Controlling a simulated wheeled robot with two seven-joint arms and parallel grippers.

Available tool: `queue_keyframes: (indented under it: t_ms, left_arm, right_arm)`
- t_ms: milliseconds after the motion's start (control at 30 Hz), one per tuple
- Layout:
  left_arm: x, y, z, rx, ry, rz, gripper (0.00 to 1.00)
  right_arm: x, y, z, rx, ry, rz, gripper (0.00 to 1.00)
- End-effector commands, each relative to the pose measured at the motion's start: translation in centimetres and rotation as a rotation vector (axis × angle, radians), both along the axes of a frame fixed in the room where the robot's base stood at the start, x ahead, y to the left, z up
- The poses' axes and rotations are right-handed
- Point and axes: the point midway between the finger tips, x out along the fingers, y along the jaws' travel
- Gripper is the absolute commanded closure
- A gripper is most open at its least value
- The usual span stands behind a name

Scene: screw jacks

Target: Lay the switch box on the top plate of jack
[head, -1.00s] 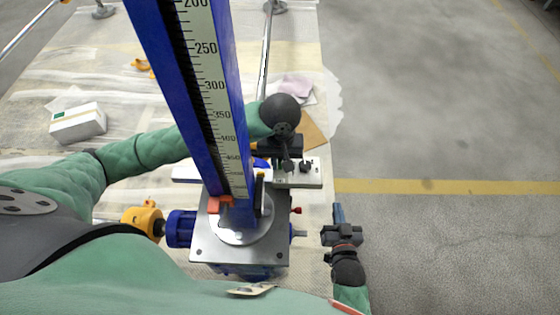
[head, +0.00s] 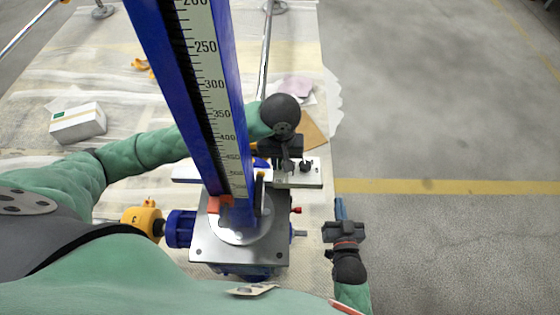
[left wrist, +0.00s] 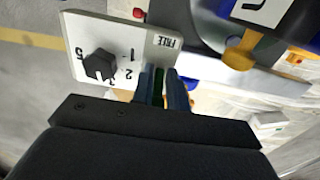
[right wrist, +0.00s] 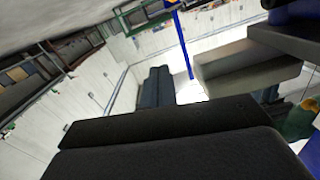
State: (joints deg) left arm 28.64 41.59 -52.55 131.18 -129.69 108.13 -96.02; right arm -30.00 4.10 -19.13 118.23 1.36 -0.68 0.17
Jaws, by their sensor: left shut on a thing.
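The switch box (head: 311,174) is a pale box with a black knob, right of the blue column in the head view. In the left wrist view its face (left wrist: 130,37) shows the word FREE and numbers around the knob. My left gripper (left wrist: 160,88) is shut on its edge; in the head view the gripper (head: 284,163) partly covers it. The jack has a grey plate (head: 215,246) around the foot of the scaled blue column. I cannot tell whether the box touches anything below. My right gripper (head: 340,210) appears shut and empty, right of the jack.
The tall blue column with its scale (head: 215,85) blocks part of the head view. A blue motor (head: 180,228) and yellow part (head: 142,222) stick out left of the jack. A white carton (head: 78,123) lies farther left. The floor at right is clear.

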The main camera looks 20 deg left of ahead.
Motion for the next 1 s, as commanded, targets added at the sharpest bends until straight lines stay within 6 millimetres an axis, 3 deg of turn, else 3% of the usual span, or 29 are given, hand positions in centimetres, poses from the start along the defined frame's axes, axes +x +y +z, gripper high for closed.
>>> queue_keyframes:
  t_ms: [167, 200, 300, 767, 867, 900, 1000]
  left_arm:
    - [0.0, 0.0, 0.1, -0.001, -0.001, 0.000, 1.00]
    - [0.0, 0.0, 0.0, 0.000, 0.000, 0.000, 0.79]
    - [0.0, 0.0, 0.0, 0.000, 0.000, 0.000, 0.63]
    - [0.0, 0.0, 0.1, 0.000, 0.000, 0.000, 0.63]
    - [0.0, 0.0, 0.2, 0.000, 0.001, 0.000, 0.63]
    - [0.1, 0.0, 1.1, 0.000, -0.004, 0.000, 0.63]
    - [0.1, 0.0, 2.9, 0.000, -0.004, -0.001, 0.63]
  right_arm:
    - [0.1, 0.0, 0.2, 0.002, -0.008, 0.000, 1.00]
    - [0.1, 0.0, 0.3, 0.003, -0.011, 0.000, 1.00]
    - [0.1, 0.0, 0.4, 0.002, -0.013, -0.001, 1.00]
    - [0.1, 0.0, 0.0, -0.002, 0.008, 0.001, 1.00]
    - [-0.4, -0.1, -2.2, -0.017, 0.069, 0.004, 1.00]
    - [-0.8, -0.2, -3.4, -0.025, 0.099, 0.005, 1.00]
    - [-1.3, -0.2, -4.4, -0.031, 0.129, 0.008, 1.00]
